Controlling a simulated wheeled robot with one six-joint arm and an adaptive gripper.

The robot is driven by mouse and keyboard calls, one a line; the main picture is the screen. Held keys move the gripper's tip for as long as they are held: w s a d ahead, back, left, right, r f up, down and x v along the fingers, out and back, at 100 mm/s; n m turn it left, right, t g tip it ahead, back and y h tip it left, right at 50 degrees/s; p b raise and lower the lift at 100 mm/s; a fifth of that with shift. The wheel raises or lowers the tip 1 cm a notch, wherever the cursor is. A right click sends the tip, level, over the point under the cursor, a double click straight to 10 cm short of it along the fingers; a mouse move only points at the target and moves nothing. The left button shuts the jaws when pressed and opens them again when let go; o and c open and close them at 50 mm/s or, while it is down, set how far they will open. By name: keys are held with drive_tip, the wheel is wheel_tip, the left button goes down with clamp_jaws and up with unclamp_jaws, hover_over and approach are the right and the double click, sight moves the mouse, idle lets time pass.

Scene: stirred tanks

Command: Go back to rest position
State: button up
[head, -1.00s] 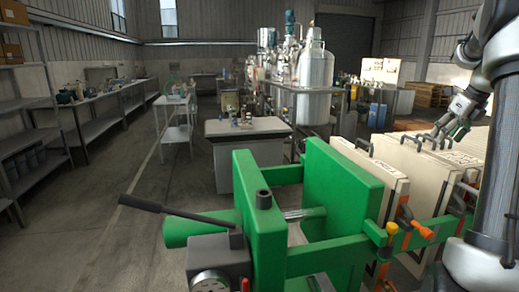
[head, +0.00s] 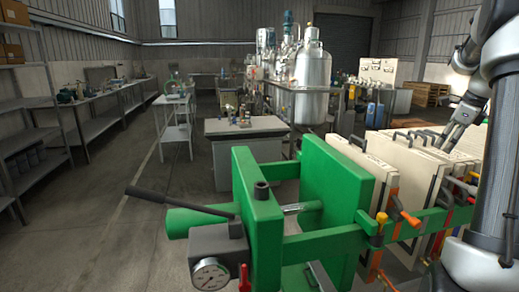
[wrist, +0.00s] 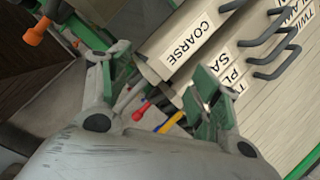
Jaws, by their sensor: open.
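My gripper (wrist: 168,78) is open and empty in the wrist view, its two grey and green fingers spread apart. Beyond the fingers is a cream plate labelled COARSE (wrist: 187,45), with more labelled plates and dark handles (wrist: 268,50) to the right. I cannot tell whether a fingertip touches a plate. In the head view my arm (head: 466,108) reaches in at the right, over the far side of the plate stack (head: 405,160).
A green press frame (head: 258,215) with a black lever (head: 178,201) and a gauge (head: 210,274) stands close in front. Orange and yellow knobs (head: 381,217) stick out along its side. A worktable (head: 245,127) and steel tanks (head: 312,70) stand behind. The floor at left is clear.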

drive_tip(key=s+a+n, duration=2.8)
drive_tip(key=a, duration=0.2)
drive_tip(key=shift+s+a+f+h, duration=0.2)
drive_tip(key=shift+a+f+h, duration=0.05)
drive_tip(key=shift+h, duration=0.05)
drive_tip(key=shift+d, duration=0.1)
